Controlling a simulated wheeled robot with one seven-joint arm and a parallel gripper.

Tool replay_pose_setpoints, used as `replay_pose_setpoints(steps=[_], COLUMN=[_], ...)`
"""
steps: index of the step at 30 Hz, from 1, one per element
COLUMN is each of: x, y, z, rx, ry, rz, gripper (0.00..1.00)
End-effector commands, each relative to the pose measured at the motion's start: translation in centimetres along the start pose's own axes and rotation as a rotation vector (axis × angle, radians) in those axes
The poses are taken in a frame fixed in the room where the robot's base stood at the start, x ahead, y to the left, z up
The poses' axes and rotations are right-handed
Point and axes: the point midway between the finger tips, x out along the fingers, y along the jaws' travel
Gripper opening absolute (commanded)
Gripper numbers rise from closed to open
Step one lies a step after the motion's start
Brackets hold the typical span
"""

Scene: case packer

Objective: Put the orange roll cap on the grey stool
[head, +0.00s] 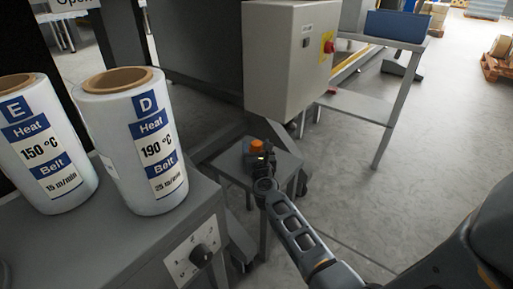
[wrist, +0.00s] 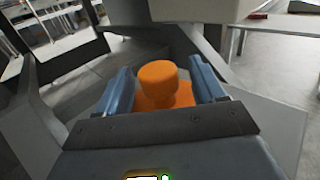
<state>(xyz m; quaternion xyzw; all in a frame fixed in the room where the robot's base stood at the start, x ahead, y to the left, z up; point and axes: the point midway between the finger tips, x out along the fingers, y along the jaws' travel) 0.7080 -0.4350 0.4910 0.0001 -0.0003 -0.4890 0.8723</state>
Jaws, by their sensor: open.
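The orange roll cap (head: 257,146) is at the grey stool (head: 288,161), over its top. In the wrist view the cap (wrist: 157,80) has a round knob on a wider base and stands upright. My gripper (wrist: 160,88) is open, with one blue-grey finger on each side of the cap and gaps between the fingers and the knob. The lower part of the cap is partly hidden by my gripper. In the head view my gripper covers part of the stool top. I cannot tell whether the cap's base touches the stool.
Two white rolls labelled E (head: 42,150) and D (head: 133,140) stand on a grey cabinet (head: 150,240) at left, with a knob on its front. A beige control box (head: 285,60) with a red switch hangs behind the stool. Open floor lies to the right.

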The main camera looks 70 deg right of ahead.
Motion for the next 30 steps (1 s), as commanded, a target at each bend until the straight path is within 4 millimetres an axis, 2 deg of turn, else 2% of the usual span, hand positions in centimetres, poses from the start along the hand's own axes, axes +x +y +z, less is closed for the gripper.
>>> replay_pose_setpoints(steps=[15, 21, 26, 29, 30], x=[-9.7, -11.6, -12.0, -12.8, -13.7], y=[0.0, 0.0, 0.0, 0.1, 0.2], z=[0.0, 0.0, 0.0, -0.1, 0.0], rx=[-0.001, -0.002, -0.002, -0.052, -0.105], ry=[0.002, 0.001, 0.001, -0.003, -0.009], rz=[0.002, 0.001, 0.001, 0.018, 0.036], gripper=[0.69, 0.69, 0.69, 0.69, 0.69])
